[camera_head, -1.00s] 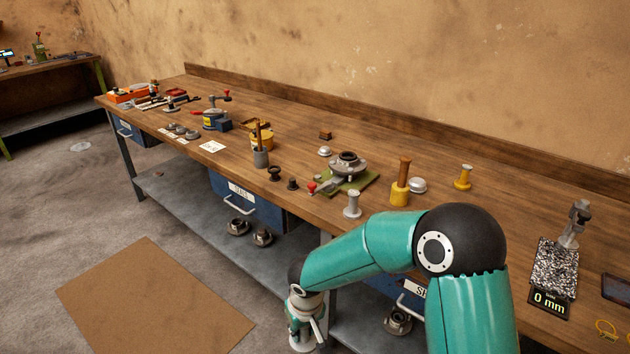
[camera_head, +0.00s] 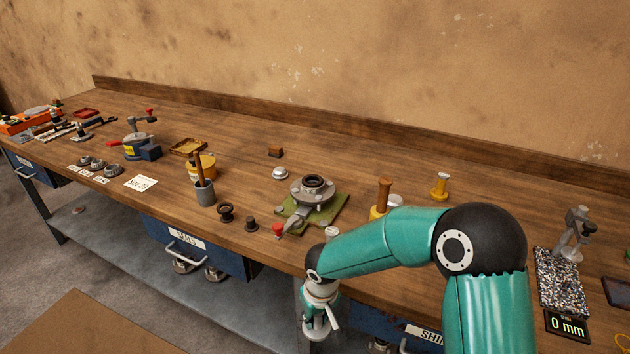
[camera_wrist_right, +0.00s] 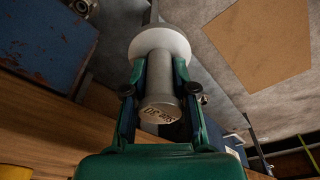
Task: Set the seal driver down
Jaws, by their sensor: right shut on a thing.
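The seal driver (camera_wrist_right: 158,58), a grey metal cylinder with a pale wide disc at its far end and size lettering on its near face, sits between the fingers of my right gripper (camera_wrist_right: 160,78). The gripper is shut on it. In the head view my right gripper (camera_head: 319,318) hangs low in front of the bench's front edge; the arm hides much of it. The workbench (camera_head: 240,125) top is behind and above it. My left gripper is not in view.
On the bench, a grey hub on a green mat (camera_head: 326,213) stands behind my forearm, with a red-knobbed lever (camera_head: 279,229) beside it. A small pale-topped piece (camera_head: 331,232) is partly hidden by the arm.

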